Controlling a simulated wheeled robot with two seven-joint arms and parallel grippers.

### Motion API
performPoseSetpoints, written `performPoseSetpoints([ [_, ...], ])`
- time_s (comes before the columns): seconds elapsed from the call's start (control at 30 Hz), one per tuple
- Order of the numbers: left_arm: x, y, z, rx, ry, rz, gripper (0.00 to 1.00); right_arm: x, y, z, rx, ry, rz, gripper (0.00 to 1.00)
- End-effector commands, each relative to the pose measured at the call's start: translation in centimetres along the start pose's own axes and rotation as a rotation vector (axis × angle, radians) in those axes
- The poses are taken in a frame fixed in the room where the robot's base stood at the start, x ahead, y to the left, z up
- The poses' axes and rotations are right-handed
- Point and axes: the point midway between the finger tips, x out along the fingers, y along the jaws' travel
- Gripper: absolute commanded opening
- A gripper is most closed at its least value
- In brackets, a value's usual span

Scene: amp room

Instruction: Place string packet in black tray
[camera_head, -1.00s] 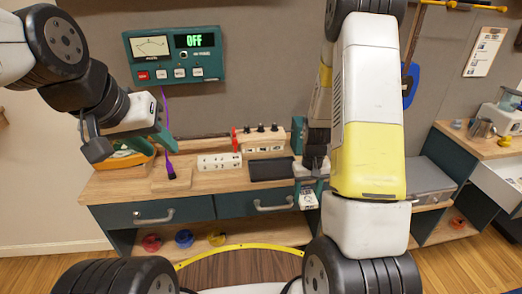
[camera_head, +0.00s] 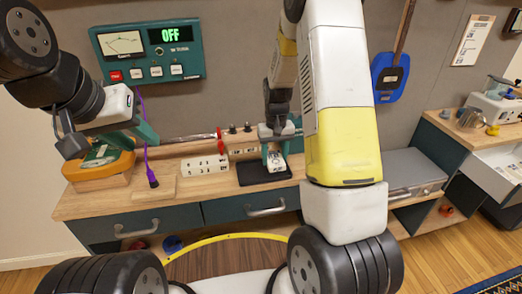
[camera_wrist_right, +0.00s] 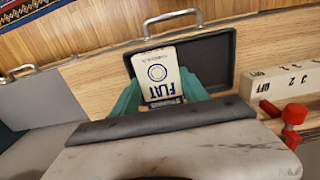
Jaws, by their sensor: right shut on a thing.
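The string packet (camera_head: 278,163) is white with dark printing. The black tray (camera_head: 250,176) lies on the bench. In the wrist view the packet overlaps the left part of the tray (camera_wrist_right: 217,60). I cannot tell whether they touch. My left gripper (camera_head: 118,146) is empty, its fingers apart, near a yellow-orange tool.
The yellow-orange tool (camera_head: 100,168) lies at the bench's left end. A grey case (camera_head: 411,174) lies to the right. A meter panel (camera_head: 150,53) reads OFF.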

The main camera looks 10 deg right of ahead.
Motion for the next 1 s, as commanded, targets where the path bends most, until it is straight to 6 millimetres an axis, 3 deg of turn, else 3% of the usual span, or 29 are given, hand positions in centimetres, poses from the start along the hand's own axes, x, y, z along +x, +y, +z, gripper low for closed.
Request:
performPoseSetpoints([
  [0.27, 0.0, 0.0, 0.0, 0.000, 0.000, 0.000, 0.36, 0.2, -1.8, -1.4, -0.003, 0.000, 0.000, 0.11],
  [0.47, 0.0, 0.0, 0.0, 0.000, 0.000, 0.000, 0.36, 3.5, -1.6, -1.2, 0.000, -0.003, 0.000, 0.11],
  [0.83, 0.0, 0.0, 0.0, 0.000, 0.000, 0.000, 0.36, 4.0, -1.6, -1.2, 0.000, -0.001, 0.000, 0.11],
  [0.87, 0.0, 0.0, 0.0, 0.000, 0.000, 0.000, 0.36, 4.0, -1.6, -1.2, 0.000, -0.001, 0.000, 0.54],
  [0.97, 0.0, 0.0, 0.0, 0.000, 0.000, 0.000, 0.36, 4.0, -1.6, -1.2, 0.000, -0.001, 0.000, 0.74],
  [1.0, 0.0, 0.0, 0.0, 0.000, 0.000, 0.000, 0.36, 4.0, -1.6, -1.2, 0.000, -0.001, 0.000, 0.74],
])
